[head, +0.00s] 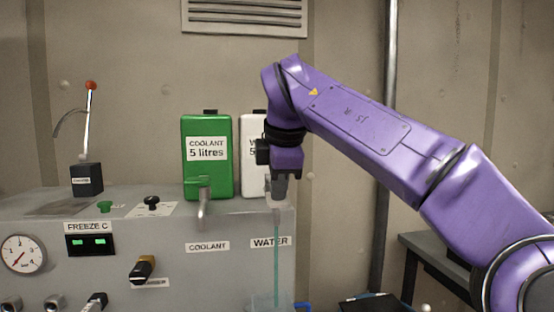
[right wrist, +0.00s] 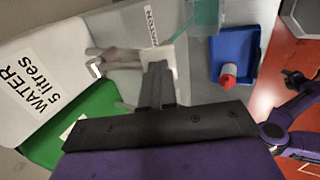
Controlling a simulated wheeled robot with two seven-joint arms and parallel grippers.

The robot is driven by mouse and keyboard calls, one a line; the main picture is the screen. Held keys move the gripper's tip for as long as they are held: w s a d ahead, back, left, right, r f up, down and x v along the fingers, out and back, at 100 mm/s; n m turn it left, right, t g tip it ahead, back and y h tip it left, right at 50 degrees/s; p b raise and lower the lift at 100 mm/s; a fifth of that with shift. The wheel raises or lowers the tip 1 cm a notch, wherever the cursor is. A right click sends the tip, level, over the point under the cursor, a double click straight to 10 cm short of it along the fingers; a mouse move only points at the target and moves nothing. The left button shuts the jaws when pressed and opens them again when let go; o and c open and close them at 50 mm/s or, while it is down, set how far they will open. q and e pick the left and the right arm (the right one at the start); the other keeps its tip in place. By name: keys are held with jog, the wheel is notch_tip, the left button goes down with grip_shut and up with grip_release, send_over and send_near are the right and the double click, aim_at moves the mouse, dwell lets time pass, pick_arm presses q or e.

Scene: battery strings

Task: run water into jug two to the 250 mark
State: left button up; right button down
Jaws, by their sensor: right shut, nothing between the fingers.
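My right gripper (head: 281,186) is shut with nothing between its fingers, pointing down at the water tap (head: 277,203) above the WATER label (head: 270,242). Its closed fingers (right wrist: 157,85) show against the tap in the right wrist view. A thin blue-green stream (head: 277,262) runs down from the tap. A clear jug (head: 262,301) shows faintly at the bottom edge beneath it; its marks and water level cannot be read. In the wrist view a teal, see-through piece (right wrist: 204,14) shows at the top. A purple and dark arm part (right wrist: 292,120) at right seems mine; no left fingertips are clear.
The white water tank (right wrist: 40,75) and green coolant tank (head: 208,155) stand on the grey bench, with the coolant tap (head: 203,205) left of the water tap. A lever (head: 88,125), knobs and a gauge (head: 22,254) are further left. A blue tray (right wrist: 235,52) holds a red-and-white item.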

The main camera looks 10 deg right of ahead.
jog(key=shift+a+f, duration=0.1)
jog(key=shift+f, duration=0.15)
jog(key=p+v, duration=0.6)
jog(key=v, duration=0.8)
jog(key=shift+w+r, duration=0.3)
jog(key=shift+r, duration=0.1)
jog(key=shift+w+f, duration=0.1)
